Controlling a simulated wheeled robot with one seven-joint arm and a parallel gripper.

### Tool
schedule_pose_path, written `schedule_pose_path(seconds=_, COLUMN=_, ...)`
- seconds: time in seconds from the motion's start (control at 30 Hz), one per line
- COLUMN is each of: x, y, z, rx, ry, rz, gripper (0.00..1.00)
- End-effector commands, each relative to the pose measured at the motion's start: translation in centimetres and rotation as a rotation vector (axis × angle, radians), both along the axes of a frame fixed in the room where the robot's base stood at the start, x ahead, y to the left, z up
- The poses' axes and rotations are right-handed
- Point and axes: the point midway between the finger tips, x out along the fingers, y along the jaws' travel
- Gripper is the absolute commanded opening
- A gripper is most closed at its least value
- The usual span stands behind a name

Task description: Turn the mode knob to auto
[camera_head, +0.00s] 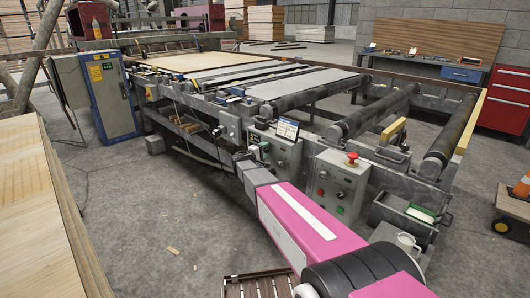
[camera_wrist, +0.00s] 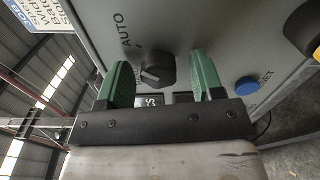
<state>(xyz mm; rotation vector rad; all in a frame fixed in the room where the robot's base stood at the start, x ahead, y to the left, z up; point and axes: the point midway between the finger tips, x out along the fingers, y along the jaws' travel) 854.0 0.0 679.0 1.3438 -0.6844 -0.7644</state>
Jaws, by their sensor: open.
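The mode knob (camera_wrist: 157,70) is a dark round knob on a grey panel (camera_wrist: 215,35) in the wrist view. The word AUTO is printed on the panel above and left of it; a second label to its left is partly hidden. I cannot tell clearly which label the knob points to. My gripper (camera_wrist: 160,60) is open, with one green finger on each side of the knob and a gap on both sides. In the head view my gripper (camera_head: 243,157) is at the front of the grey control box (camera_head: 285,155); the knob cannot be made out there.
A blue button (camera_wrist: 246,85) is right of the right finger, and a small display (camera_wrist: 152,101) is below the knob. In the head view a second control box (camera_head: 338,182) with a red mushroom button (camera_head: 352,157) stands to the right. Open concrete floor (camera_head: 165,210) lies to the left.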

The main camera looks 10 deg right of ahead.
Motion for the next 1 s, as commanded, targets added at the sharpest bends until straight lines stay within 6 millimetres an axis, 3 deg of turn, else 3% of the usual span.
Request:
schedule_pose_path(seconds=0.17, x=-1.2, y=1.5, z=0.0, rx=0.0, ry=0.001, rz=0.002, gripper=0.61)
schedule_pose_path(seconds=0.6, x=-5.6, y=7.6, z=0.0, rx=0.001, ry=0.001, rz=0.001, gripper=0.61)
schedule_pose_path(seconds=1.0, x=-6.3, y=8.7, z=0.0, rx=0.001, ry=0.001, rz=0.0, gripper=0.61)
